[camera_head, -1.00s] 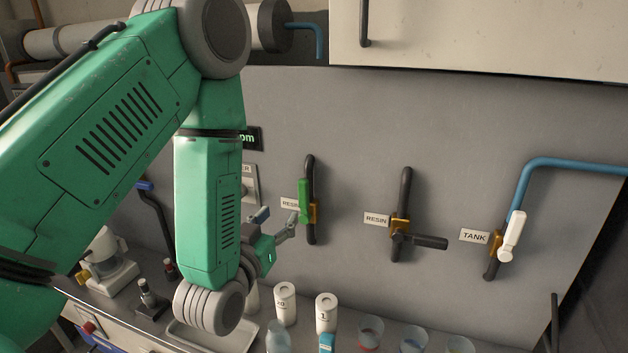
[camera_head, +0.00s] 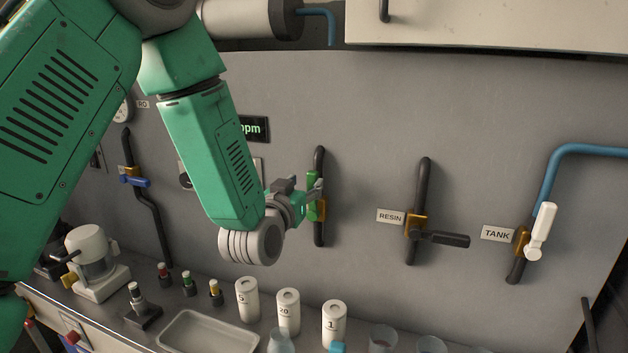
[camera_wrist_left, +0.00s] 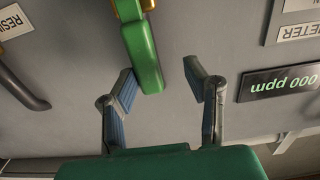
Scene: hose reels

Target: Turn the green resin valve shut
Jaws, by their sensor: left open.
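The green resin valve handle (camera_head: 311,187) stands upright, in line with its black pipe (camera_head: 319,233), on the grey wall panel. My left gripper (camera_head: 314,188) is at the handle and partly covers it and its label. In the left wrist view the green handle (camera_wrist_left: 143,54) reaches down from the top, its free end level with the tips of my open left gripper (camera_wrist_left: 160,82). The handle end lies between the blue-padded fingers, closer to the left one, and the right finger stands clear of it. Whether a finger touches it I cannot tell. My right gripper is not in view.
A second resin valve with a black handle (camera_head: 442,239) and a tank valve with a white handle (camera_head: 541,232) are to the right. White canisters (camera_head: 289,312), a tray (camera_head: 208,333) and several cups stand on the bench below. A ppm display (camera_head: 254,128) is on the wall.

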